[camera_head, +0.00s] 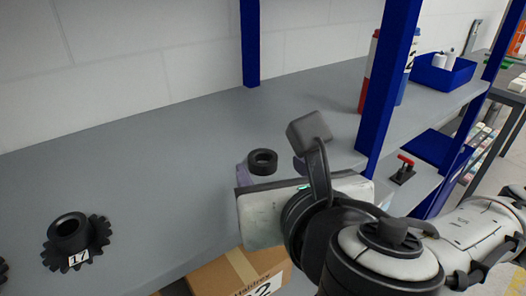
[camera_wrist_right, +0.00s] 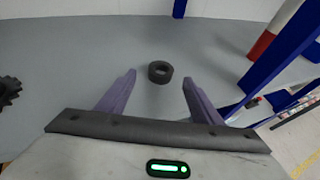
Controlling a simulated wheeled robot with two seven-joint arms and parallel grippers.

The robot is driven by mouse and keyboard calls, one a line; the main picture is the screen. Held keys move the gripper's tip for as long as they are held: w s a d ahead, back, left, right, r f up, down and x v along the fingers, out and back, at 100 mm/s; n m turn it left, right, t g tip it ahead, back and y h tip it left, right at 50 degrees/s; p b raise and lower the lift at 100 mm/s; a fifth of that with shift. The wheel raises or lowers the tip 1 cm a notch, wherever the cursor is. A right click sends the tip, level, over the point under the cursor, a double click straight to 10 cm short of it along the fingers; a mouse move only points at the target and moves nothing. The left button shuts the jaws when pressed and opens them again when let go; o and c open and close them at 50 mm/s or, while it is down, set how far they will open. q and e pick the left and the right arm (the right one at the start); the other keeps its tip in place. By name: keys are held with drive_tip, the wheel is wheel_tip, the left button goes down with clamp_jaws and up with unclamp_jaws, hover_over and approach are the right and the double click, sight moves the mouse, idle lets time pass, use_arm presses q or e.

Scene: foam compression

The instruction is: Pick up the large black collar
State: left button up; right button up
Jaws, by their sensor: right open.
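The black collar (camera_head: 263,161) is a short, thick ring with a hole through it. It lies on the grey shelf in the middle of the head view. In the right wrist view the collar (camera_wrist_right: 160,72) lies just beyond the fingertips, roughly centred between them. My right gripper (camera_wrist_right: 158,82) is open, with its two purple fingers apart and nothing between them. In the head view my right gripper (camera_head: 270,172) is at the collar's near side, its fingers mostly hidden by the hand and wrist. My left gripper is not in view.
A black gear (camera_head: 98,234) with a hub and a "17" label lies on the grey shelf (camera_head: 150,150) at left. Blue posts (camera_head: 386,80) stand right of the gripper. A blue bin (camera_head: 443,75) stands at back right. A cardboard box (camera_head: 215,277) sits below the shelf edge.

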sight(261, 156)
drive_tip(key=x, duration=0.7)
drive_tip(key=shift+w+f+p, duration=0.15)
drive_tip(key=shift+p, duration=0.2)
drive_tip(key=shift+d, duration=0.1)
drive_tip(key=c, duration=1.1)
